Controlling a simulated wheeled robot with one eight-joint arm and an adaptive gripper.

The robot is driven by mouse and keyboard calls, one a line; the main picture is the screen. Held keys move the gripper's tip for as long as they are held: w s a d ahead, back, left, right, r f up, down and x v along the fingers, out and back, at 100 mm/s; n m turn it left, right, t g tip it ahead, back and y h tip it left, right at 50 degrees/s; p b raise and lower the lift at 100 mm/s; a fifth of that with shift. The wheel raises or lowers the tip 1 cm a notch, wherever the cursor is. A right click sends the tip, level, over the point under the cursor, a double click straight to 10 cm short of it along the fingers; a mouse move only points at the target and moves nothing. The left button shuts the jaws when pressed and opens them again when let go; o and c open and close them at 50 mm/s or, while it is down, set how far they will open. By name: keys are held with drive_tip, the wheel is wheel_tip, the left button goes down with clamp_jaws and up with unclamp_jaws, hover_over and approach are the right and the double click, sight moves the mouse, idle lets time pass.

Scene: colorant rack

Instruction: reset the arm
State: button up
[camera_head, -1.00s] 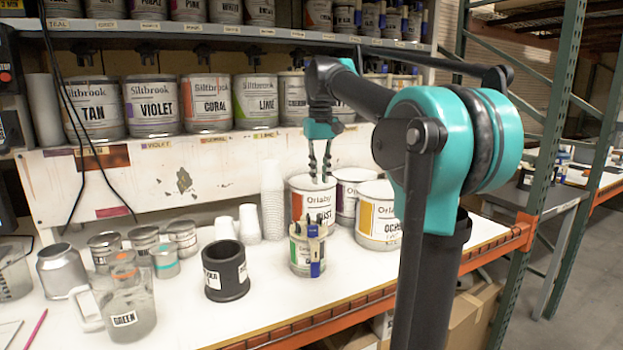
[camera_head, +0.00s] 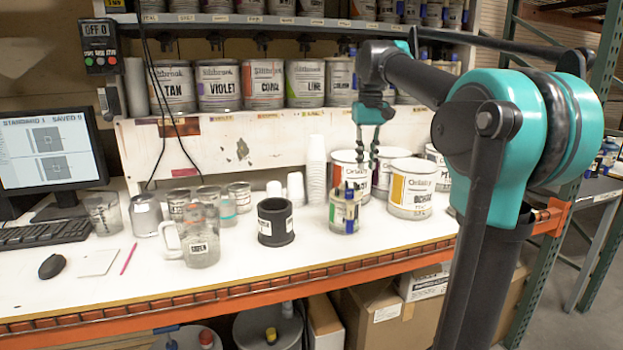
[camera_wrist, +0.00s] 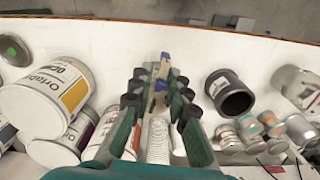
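My gripper (camera_head: 369,150) hangs with its fingers pointing down, in front of the rack and above the back of the white bench. In the wrist view my gripper (camera_wrist: 160,80) has its two fingers apart with nothing held between them. The small can with brushes or pens strapped to it (camera_head: 344,212) stands on the bench below and left of the gripper. In the wrist view its blue-tipped top (camera_wrist: 164,68) shows beyond the gap, apart from the fingers.
Large Orlaby cans (camera_head: 411,190) stand right of the small can. A stack of white cups (camera_head: 317,165), a black cup (camera_head: 275,225) and a clear jug (camera_head: 200,245) stand left. Siltbrook cans (camera_head: 217,87) line the shelf. The front bench strip is mostly clear.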

drive_tip(key=s+d+f+t, duration=0.1)
drive_tip(key=s+f, duration=0.2)
drive_tip(key=f, duration=0.6)
drive_tip(key=s+d+f+t, duration=0.1)
drive_tip(key=s+f, duration=0.2)
drive_tip(key=f, duration=0.6)
drive_tip(key=s+d+f+m+t, duration=0.2)
drive_tip(key=s+f, duration=1.4)
drive_tip(key=f, duration=0.3)
drive_tip(key=shift+s+f, duration=0.2)
drive_tip(key=shift+f, duration=0.2)
